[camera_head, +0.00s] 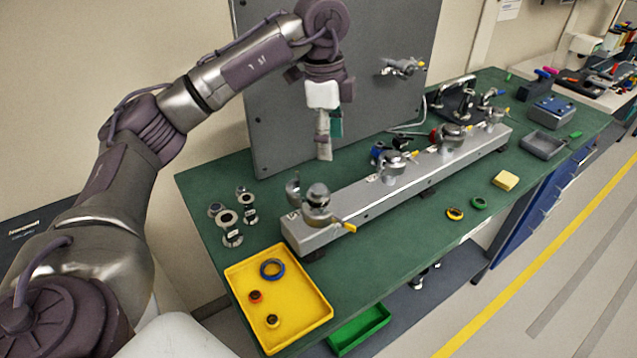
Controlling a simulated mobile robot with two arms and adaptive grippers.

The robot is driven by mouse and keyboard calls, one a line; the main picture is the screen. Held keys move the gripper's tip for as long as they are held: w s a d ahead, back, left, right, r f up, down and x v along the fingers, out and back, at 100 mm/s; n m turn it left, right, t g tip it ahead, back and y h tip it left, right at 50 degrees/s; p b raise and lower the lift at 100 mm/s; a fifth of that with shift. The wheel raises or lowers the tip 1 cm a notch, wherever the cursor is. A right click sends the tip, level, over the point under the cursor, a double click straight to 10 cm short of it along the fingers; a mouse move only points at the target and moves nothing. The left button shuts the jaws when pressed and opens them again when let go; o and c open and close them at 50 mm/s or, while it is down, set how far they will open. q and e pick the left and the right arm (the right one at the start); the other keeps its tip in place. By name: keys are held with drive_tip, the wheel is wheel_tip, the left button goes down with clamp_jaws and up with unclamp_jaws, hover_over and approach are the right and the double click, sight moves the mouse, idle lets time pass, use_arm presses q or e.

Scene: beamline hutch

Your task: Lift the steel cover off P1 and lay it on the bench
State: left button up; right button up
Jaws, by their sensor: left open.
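My left gripper (324,147) hangs with its fingers pointing down, above the back edge of the bench. It is open and nothing shows between its fingers. A grey rail (350,213) on the green bench (408,245) carries several steel port fittings. The nearest fitting (318,197) has a rounded steel top and a yellow-tipped lever. It stands below and slightly left of my gripper, apart from it. Another fitting (393,168) stands farther right along the rail. The small labels are unreadable, so I cannot tell which is P1. My right gripper is out of view.
A yellow tray (318,318) at the front left holds a blue ring and two small parts. Small steel fittings (232,228) stand left of the rail. A grey panel (385,35) rises behind. The bench front is clear around a yellow block (505,181) and two rings.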

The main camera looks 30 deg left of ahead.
use_arm(q)
drive_tip(key=a+r+n, duration=0.1)
drive_tip(key=a, duration=0.2)
drive_tip(key=y, duration=0.1)
hover_over(318, 188)
drive_tip(key=f, duration=0.7)
drive_tip(key=shift+a+f, duration=0.3)
drive_tip(key=shift+f, duration=0.05)
drive_tip(key=shift+s+d+f+p, duration=0.15)
drive_tip(key=shift+f+p, duration=0.2)
drive_tip(key=shift+f, duration=0.25)
drive_tip(key=f, duration=0.1)
drive_tip(key=f+p, duration=0.1)
drive_tip(key=f, duration=0.1)
drive_tip(key=shift+d+f, duration=0.2)
drive_tip(key=shift+f, duration=0.45)
drive_tip(key=shift+c, duration=0.3)
